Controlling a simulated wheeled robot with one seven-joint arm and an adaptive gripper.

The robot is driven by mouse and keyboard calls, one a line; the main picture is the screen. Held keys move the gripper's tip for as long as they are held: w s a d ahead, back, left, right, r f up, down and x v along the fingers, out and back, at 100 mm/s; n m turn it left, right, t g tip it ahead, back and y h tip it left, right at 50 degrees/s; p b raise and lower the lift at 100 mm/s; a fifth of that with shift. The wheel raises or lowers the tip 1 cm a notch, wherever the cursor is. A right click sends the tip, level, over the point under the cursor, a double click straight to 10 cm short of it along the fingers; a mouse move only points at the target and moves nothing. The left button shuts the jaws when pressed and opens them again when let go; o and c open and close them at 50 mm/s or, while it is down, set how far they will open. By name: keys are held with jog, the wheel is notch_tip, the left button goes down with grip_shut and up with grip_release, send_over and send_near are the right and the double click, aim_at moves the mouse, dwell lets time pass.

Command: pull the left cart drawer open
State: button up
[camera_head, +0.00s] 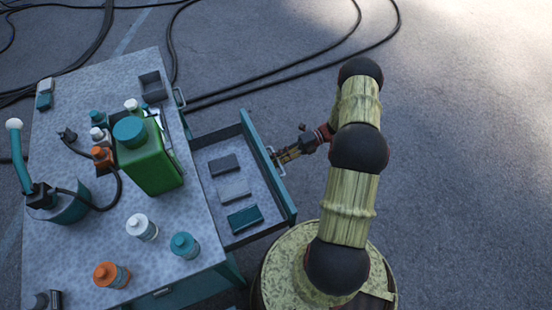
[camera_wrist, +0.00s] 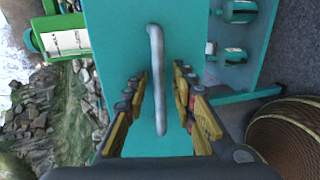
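The cart drawer (camera_head: 240,225) stands pulled out from the right side of the cart (camera_head: 75,240) in the head view. It has a teal front (camera_head: 268,165) and holds three small flat boxes. Its grey bar handle (camera_head: 277,163) is on the outer face. My gripper (camera_head: 284,157) is at this handle. In the wrist view, the handle (camera_wrist: 157,75) runs lengthwise between the two fingers of my gripper (camera_wrist: 160,78). A gap shows on each side of the handle, so the fingers look open around it.
The cart top carries a green canister (camera_head: 150,165), several bottles and a teal pump-like tool (camera_head: 65,205). Another handle (camera_head: 180,97) is on the cart's side near the far corner. Black cables (camera_head: 290,70) lie on the floor behind. The floor at right is clear.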

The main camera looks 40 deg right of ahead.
jog(key=v, duration=1.2)
dwell(0.4)
